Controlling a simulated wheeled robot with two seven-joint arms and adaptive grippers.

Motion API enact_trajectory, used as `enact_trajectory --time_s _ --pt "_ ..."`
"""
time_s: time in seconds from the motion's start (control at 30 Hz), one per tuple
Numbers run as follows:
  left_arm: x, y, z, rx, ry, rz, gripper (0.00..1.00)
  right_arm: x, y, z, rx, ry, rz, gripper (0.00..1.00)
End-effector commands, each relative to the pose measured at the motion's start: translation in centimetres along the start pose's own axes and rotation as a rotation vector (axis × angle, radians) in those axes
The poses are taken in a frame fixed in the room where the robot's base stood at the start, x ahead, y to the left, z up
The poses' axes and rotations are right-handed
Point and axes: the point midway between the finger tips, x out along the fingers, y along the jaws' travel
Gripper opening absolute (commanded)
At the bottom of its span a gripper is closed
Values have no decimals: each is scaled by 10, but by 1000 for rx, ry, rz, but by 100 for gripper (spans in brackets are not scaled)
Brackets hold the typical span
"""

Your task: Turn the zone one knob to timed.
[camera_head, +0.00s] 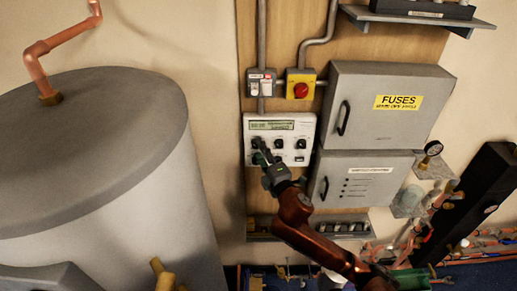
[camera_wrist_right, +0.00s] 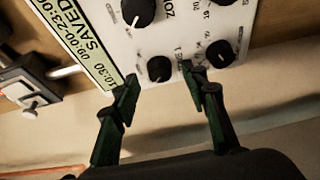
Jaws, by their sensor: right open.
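The white control panel (camera_head: 308,127) hangs on the wooden board, with a display and several black knobs. My right gripper (camera_head: 262,157) is at its lower left and covers part of the knobs there. In the right wrist view the gripper (camera_wrist_right: 161,80) is open, its fingertips on either side of a black knob (camera_wrist_right: 160,68) with a white pointer. This is the panel's upper left knob, apparently zone one; its label is only partly legible. I cannot tell whether the fingertips touch it. My left gripper is not in view.
Another knob (camera_wrist_right: 220,53) lies close to the right fingertip, and a larger knob (camera_wrist_right: 138,12) is farther up. A switch box (camera_head: 260,83) and a red knob on a yellow box (camera_head: 301,90) are above the panel. The grey fuse cabinet (camera_head: 370,110) stands right of it.

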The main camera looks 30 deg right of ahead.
Motion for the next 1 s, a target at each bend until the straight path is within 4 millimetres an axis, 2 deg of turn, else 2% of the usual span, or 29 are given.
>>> enact_trajectory --time_s 0.2,0.47,1.0 --pt "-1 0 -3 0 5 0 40 16 0 0 1 -1 -2 41" --pt "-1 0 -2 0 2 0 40 17 -1 0 1 0 -1 41" --pt "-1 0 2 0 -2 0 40 17 -1 0 1 0 -2 4"
